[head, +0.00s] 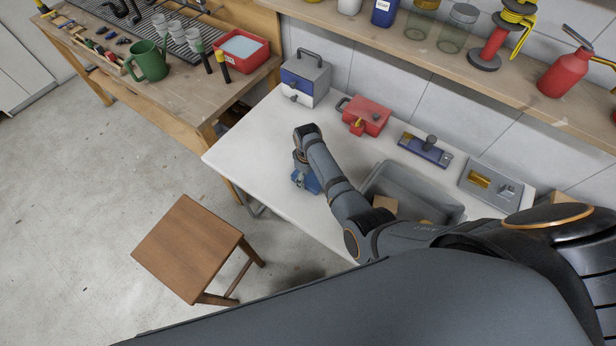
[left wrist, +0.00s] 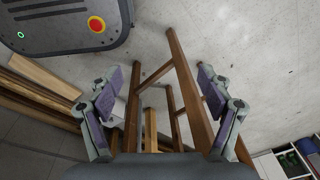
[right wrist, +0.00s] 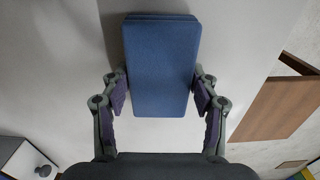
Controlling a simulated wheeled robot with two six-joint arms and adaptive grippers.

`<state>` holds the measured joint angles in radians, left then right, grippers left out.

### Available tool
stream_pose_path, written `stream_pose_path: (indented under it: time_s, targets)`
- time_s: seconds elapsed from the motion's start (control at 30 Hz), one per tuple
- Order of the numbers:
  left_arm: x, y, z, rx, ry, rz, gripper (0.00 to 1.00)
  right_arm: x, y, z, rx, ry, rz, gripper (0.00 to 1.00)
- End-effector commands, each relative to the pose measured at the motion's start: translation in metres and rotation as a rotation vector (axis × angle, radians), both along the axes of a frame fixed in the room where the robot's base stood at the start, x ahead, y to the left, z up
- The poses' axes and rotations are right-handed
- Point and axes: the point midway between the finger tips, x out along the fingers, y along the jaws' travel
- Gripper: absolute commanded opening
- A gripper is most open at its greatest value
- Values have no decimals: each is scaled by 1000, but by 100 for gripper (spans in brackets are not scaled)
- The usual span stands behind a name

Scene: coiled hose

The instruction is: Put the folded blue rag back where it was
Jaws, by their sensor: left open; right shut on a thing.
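The folded blue rag (right wrist: 160,60) lies lengthwise between the fingers of my right gripper (right wrist: 160,90) in the right wrist view, with a pad against each long side. In the head view, the rag (head: 309,183) shows as a small blue patch below my right wrist, over the white table (head: 260,150); I cannot tell if it touches the top. My left gripper (left wrist: 158,85) is open and empty in the left wrist view, its fingers spread either side of wooden legs and rails (left wrist: 175,75). It is not seen in the head view.
A grey bin (head: 415,190) stands beside my right forearm. A blue-grey box (head: 305,80), a red box (head: 365,116) and two fixtures line the table's back. A wooden stool (head: 188,245) stands before the table. The table's left end is clear.

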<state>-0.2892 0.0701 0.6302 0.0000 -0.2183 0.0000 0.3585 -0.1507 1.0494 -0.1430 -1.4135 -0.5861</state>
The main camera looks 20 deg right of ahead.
Motion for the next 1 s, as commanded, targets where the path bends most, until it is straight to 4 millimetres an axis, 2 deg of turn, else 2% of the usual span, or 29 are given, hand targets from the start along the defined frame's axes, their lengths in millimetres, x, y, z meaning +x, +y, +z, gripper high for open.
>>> stream_pose_path:
  time_s: [0.1, 0.13, 0.27, 0.7, 0.87, 1.0]
  targets:
    - [-4, 2, -3, 2, 6, 0, 79, 0, 0, -4, 0, 0, 0, 26]
    - [-6, 3, -2, 3, 9, -1, 79, 0, 0, -3, 0, 0, 0, 65]
    - [-14, 5, -2, 7, 21, -1, 79, 0, 0, -3, 0, 0, 0, 82]
    - [-16, 8, 1, 10, 25, -2, 79, 0, 0, 3, 0, -1, 0, 83]
    - [-16, 8, 22, 10, 24, -2, 79, 0, 0, 22, 0, 0, 0, 83]
    - [-15, 8, 50, 10, 24, -2, 79, 1, 0, 49, 0, -1, 0, 83]
